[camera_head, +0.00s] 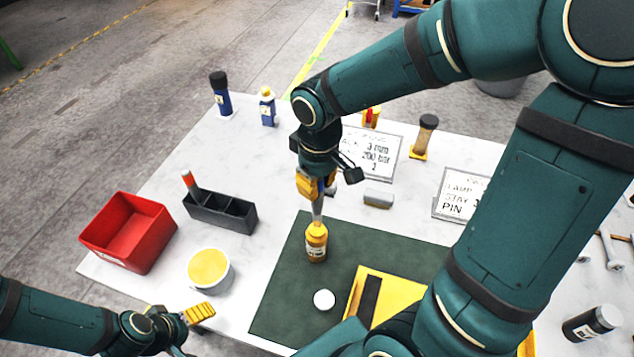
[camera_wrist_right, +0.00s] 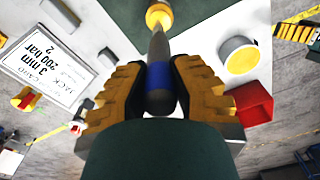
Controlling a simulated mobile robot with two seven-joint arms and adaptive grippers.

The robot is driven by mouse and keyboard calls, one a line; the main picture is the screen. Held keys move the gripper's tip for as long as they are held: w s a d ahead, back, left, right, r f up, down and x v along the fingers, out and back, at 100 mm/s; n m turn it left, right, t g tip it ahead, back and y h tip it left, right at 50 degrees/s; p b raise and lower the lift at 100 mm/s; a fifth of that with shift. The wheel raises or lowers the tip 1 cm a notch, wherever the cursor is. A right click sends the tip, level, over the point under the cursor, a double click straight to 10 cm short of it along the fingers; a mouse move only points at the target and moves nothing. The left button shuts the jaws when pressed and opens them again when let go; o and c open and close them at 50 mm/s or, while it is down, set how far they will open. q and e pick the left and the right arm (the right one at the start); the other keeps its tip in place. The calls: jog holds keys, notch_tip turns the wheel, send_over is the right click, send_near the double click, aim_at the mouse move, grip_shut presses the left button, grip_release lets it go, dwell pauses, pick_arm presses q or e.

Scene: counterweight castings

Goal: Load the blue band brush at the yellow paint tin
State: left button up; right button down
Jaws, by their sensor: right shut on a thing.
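The blue band brush shows in the right wrist view (camera_wrist_right: 160,75) as a grey shaft with a blue band. My right gripper (camera_head: 316,186) is shut on it and holds it nearly upright, tip down. The yellow paint tin (camera_head: 317,243), small with a pale label, stands upright on the dark green mat. The brush's lower end is at the tin's top; whether it is inside I cannot tell. The tin also shows in the right wrist view (camera_wrist_right: 159,14). My left gripper (camera_head: 200,313) is at the lower left, away from the tin; its jaw opening is unclear.
A white tub with a yellow top (camera_head: 209,270) and a red bin (camera_head: 128,232) stand left of the mat (camera_head: 282,275). A dark caddy (camera_head: 222,212) holds a red-banded stick. A white disc (camera_head: 324,299) and yellow tray (camera_head: 358,293) lie near the tin. Cards stand behind.

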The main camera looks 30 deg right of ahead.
jog(key=shift+r+p, duration=1.15)
jog(key=shift+r, duration=1.6)
